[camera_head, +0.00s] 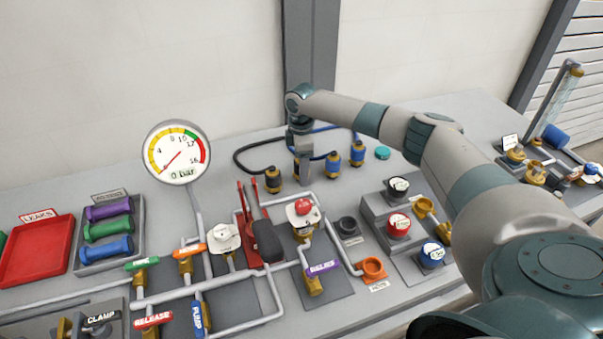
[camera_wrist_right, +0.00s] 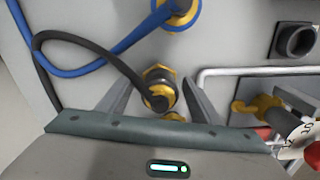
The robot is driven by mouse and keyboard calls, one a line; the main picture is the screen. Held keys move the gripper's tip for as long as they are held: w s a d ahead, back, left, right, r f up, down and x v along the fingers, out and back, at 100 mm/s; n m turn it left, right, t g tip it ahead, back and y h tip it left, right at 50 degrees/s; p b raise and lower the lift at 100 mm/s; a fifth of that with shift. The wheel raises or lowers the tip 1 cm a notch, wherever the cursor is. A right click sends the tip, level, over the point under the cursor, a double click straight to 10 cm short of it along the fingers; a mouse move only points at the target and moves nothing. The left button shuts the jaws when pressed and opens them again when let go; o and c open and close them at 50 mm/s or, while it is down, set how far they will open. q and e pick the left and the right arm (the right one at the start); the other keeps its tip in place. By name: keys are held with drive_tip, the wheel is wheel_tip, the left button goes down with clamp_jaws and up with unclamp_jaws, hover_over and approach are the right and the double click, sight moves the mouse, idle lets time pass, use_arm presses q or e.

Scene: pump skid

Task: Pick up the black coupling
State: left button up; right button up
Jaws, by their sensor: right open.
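The black coupling, a dark collar with brass parts on the end of a black hose, stands on the bench in the head view (camera_head: 272,181). It also shows in the right wrist view (camera_wrist_right: 160,88), between the two fingers. My right gripper (camera_head: 303,176) points down at the bench, just right of the coupling in the head view. In the right wrist view my right gripper (camera_wrist_right: 156,82) is open, one finger on each side of the coupling with gaps between. I cannot tell how far above it the fingertips are. My left gripper is not in view.
Two blue couplings (camera_head: 333,165) (camera_head: 357,153) on blue hoses stand to the right. A black ring socket (camera_head: 347,228) and an orange one (camera_head: 372,268) are nearer the front. Pipes, valves and a pressure gauge (camera_head: 176,154) fill the left and middle.

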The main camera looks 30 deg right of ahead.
drive_tip(key=shift+c, duration=0.4)
drive_tip(key=c, duration=1.2)
